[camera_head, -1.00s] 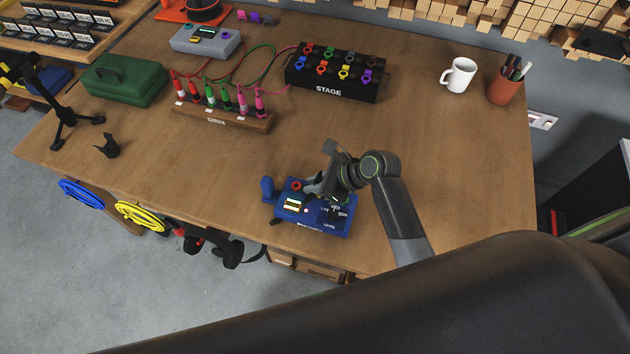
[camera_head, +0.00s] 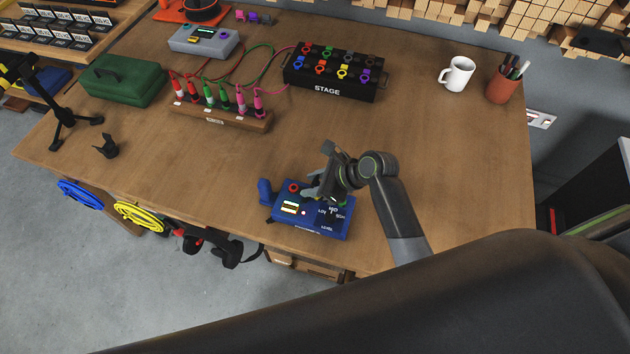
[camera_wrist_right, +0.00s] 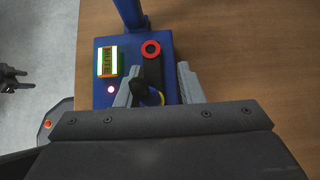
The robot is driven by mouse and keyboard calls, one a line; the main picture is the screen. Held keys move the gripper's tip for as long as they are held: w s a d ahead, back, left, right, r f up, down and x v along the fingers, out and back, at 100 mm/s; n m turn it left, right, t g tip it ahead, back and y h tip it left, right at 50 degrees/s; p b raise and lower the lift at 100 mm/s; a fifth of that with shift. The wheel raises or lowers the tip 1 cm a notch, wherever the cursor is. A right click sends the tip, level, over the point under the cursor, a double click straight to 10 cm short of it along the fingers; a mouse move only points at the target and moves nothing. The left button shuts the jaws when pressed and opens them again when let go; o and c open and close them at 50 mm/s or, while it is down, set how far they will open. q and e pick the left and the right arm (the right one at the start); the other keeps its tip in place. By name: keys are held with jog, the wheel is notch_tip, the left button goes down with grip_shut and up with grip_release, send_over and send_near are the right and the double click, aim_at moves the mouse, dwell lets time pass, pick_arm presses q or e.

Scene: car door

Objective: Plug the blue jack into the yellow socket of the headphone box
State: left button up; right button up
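A blue box (camera_head: 309,226) with a small lit display and a red-ringed socket (camera_head: 293,188) lies near the table's front edge. I take it to be the headphone box. My right gripper (camera_head: 314,187) is just above its far right part. In the right wrist view the gripper (camera_wrist_right: 158,80) has its fingers apart, one on each side of a dark upright piece (camera_wrist_right: 147,92). A sliver of yellow ring (camera_wrist_right: 163,98) shows beside this piece. I cannot tell whether the piece is the blue jack; no blue jack shows clearly.
A wooden rack (camera_head: 222,119) of red, green and pink jacks stands left of the black STAGE box (camera_head: 327,89). A green case (camera_head: 124,87), grey box (camera_head: 203,40), white mug (camera_head: 457,75) and pen cup (camera_head: 501,89) stand further back. The table's middle is clear.

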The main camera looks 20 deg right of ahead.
jog(key=shift+s+d+f, duration=0.2)
jog(key=shift+s+f, duration=0.15)
jog(key=shift+f, duration=0.05)
jog(key=p+v, duration=0.1)
jog(key=v, duration=1.6)
jog(key=shift+w+r, duration=0.25)
jog(key=shift+r, duration=0.25)
